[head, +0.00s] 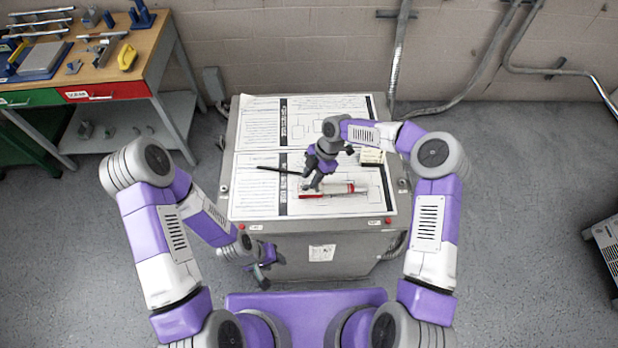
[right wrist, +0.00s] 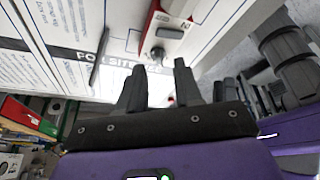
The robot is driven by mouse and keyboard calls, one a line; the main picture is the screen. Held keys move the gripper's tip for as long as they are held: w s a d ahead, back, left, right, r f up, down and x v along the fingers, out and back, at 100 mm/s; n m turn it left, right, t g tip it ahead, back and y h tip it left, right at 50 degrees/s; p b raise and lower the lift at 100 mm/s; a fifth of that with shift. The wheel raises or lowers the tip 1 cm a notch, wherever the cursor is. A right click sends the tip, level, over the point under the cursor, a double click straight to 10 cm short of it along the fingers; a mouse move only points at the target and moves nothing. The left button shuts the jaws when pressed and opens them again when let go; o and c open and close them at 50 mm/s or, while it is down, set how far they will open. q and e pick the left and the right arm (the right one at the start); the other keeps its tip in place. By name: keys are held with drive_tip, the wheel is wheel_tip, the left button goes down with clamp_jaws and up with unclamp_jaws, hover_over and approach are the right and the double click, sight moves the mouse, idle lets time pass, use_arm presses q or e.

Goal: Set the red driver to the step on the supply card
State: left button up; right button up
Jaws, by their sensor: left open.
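The red driver (head: 345,188), a red and white box, lies on the sheet-covered cabinet top (head: 240,190). In the right wrist view its red edge and pale face (right wrist: 170,33) show, with a dark round knob (right wrist: 157,54). My right gripper (head: 309,185) is over the driver's left end. In the right wrist view its two fingers (right wrist: 158,75) stand apart, with the knob just beyond the gap between the tips. I cannot tell whether they touch it. My left gripper (head: 266,272) is open and empty, low at the cabinet's front left. I cannot make out the supply card or its step.
A dark thin rod (head: 277,170) lies left of the driver. A small cream block (head: 372,156) sits behind it on the right. A wooden workbench (head: 150,45) with tools stands at the back left.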

sight(305, 187)
drive_tip(key=shift+x, duration=1.35)
drive_tip(key=shift+w, duration=0.1)
clamp_jaws()
